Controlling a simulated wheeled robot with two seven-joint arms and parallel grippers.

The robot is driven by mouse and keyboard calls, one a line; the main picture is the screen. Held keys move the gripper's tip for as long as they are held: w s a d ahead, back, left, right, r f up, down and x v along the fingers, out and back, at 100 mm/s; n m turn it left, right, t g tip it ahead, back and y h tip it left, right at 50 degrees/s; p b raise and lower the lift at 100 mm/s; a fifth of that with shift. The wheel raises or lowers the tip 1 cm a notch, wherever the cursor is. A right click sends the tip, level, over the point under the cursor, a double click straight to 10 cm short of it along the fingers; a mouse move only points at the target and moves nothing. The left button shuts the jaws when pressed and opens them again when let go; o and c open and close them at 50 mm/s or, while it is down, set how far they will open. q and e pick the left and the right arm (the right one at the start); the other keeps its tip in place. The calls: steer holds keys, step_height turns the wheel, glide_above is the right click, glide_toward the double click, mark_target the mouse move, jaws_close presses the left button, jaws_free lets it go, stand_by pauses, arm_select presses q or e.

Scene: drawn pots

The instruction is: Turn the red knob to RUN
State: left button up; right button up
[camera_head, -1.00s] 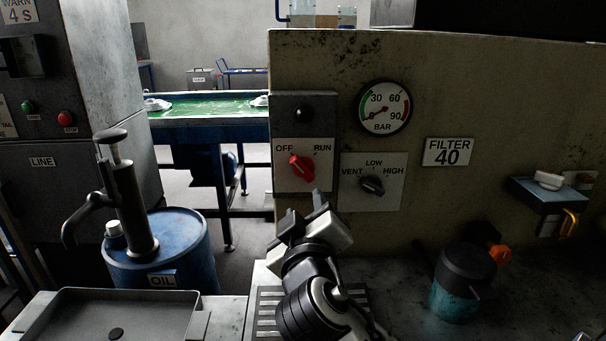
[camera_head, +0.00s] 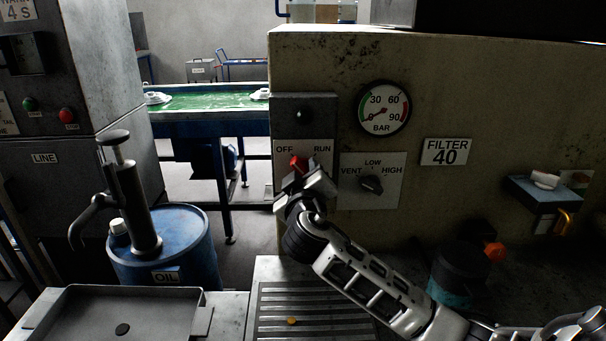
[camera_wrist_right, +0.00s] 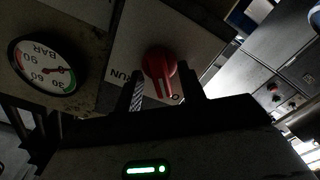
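The red knob (camera_head: 297,163) is on a light plate on the machine's front, below the OFF and RUN labels. The gripper partly hides it in the head view. My right gripper (camera_head: 308,182) is at the knob. In the right wrist view, its two fingers (camera_wrist_right: 163,92) stand on either side of the red knob (camera_wrist_right: 160,66), open, with small gaps showing. That view is upside down, and the knob's grip points down toward the partly covered OFF label, away from RUN (camera_wrist_right: 121,76). My left gripper is not in view.
A black VENT/LOW/HIGH knob (camera_head: 371,184) is just right of the red knob's plate, close to my gripper. A pressure gauge (camera_head: 384,107) is above it. A dark pot with teal paint (camera_head: 451,287) stands behind my forearm. A blue oil drum (camera_head: 190,247) is at left.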

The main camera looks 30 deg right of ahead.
steer(key=shift+c, duration=0.3)
jaws_close()
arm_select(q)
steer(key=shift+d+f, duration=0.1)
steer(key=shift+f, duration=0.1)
arm_select(e)
steer(key=shift+f, duration=0.1)
arm_select(q)
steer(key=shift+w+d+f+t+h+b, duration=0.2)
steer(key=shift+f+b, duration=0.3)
steer(key=shift+b, duration=0.8)
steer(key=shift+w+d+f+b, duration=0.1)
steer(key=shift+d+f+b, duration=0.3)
steer(key=shift+b, duration=0.95)
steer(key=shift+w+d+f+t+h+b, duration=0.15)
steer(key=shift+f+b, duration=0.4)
steer(key=shift+b, duration=0.75)
arm_select(e)
steer(key=shift+s+d+m, duration=0.1)
steer(key=shift+m, duration=3.85)
steer(key=shift+s+d+m, duration=0.1)
steer(key=shift+m, duration=3.85)
